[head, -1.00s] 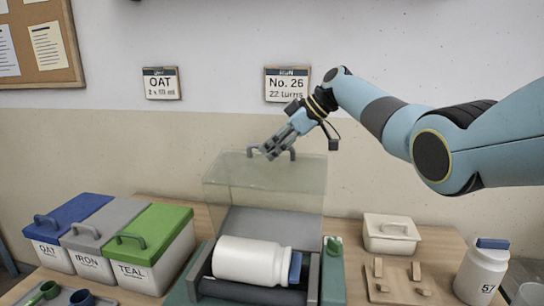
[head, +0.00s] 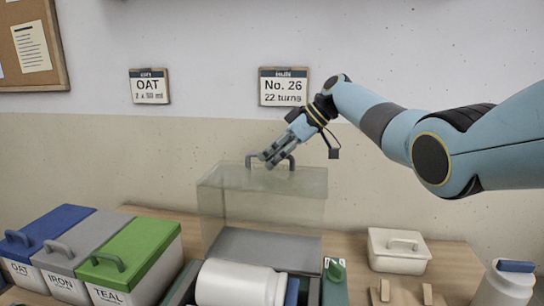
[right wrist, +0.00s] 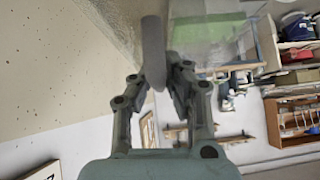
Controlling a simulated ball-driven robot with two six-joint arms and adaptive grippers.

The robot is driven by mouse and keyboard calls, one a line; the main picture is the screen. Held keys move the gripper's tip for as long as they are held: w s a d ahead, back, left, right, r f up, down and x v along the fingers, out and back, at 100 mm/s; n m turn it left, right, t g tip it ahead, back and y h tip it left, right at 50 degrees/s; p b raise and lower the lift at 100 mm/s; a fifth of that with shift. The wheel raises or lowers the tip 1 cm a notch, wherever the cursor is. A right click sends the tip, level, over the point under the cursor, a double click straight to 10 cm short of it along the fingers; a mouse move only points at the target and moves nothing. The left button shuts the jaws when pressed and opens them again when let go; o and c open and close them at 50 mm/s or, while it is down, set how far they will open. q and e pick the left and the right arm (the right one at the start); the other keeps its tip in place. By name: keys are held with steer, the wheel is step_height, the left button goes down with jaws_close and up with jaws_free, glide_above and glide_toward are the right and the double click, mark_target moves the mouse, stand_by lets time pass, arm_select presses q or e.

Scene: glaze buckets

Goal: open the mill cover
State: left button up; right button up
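The mill cover (head: 225,205) is a clear, greenish box that stands raised at the back of the mill, above and behind the white jar (head: 238,285). Its grey handle (head: 290,163) is on the top edge, and shows as a grey bar in the right wrist view (right wrist: 153,45). My right gripper (head: 268,160) is at the handle. In the wrist view its fingers (right wrist: 162,80) lie close on both sides of the bar and look shut on it. Exact contact is hard to see. My left gripper is not in view.
Lidded bins in blue (head: 45,232), grey (head: 85,240) and green (head: 135,250) stand at the left. A cream lidded box (head: 397,252) and a white bottle (head: 503,285) stand at the right. Wall signs (head: 284,88) hang behind the arm.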

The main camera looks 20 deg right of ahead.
steer(key=o, duration=0.5)
steer(key=shift+r, duration=0.1)
steer(key=v, duration=1.2)
